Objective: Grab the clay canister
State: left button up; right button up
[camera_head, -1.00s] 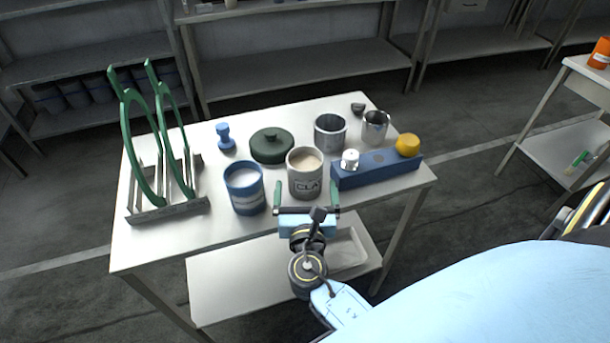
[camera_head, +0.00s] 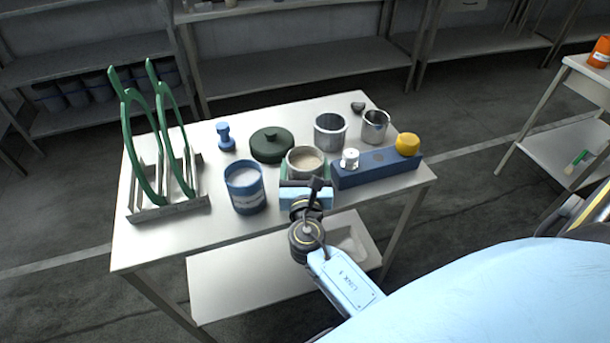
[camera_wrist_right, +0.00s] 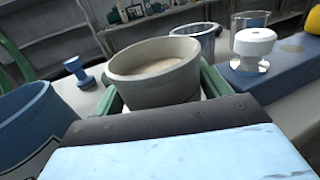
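The clay canister (camera_head: 305,160) is a grey, open-topped pot with pale beige contents, standing upright near the table's front edge. My right gripper (camera_head: 305,175) is low in front of it, with a green finger on each side. In the right wrist view the canister (camera_wrist_right: 155,80) stands between the fingers (camera_wrist_right: 162,97); whether they press on its wall cannot be told. Its front label is hidden by my gripper. My left gripper is not in view.
A blue canister (camera_head: 245,188) stands close on the left. A blue block (camera_head: 375,170) with a white knob (camera_head: 350,157) and yellow knob (camera_head: 407,144) is close on the right. Behind are a dark green lid (camera_head: 271,147) and a metal pot (camera_head: 330,133).

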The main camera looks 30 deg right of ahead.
jog(key=shift+r, duration=0.1)
jog(key=c, duration=0.9)
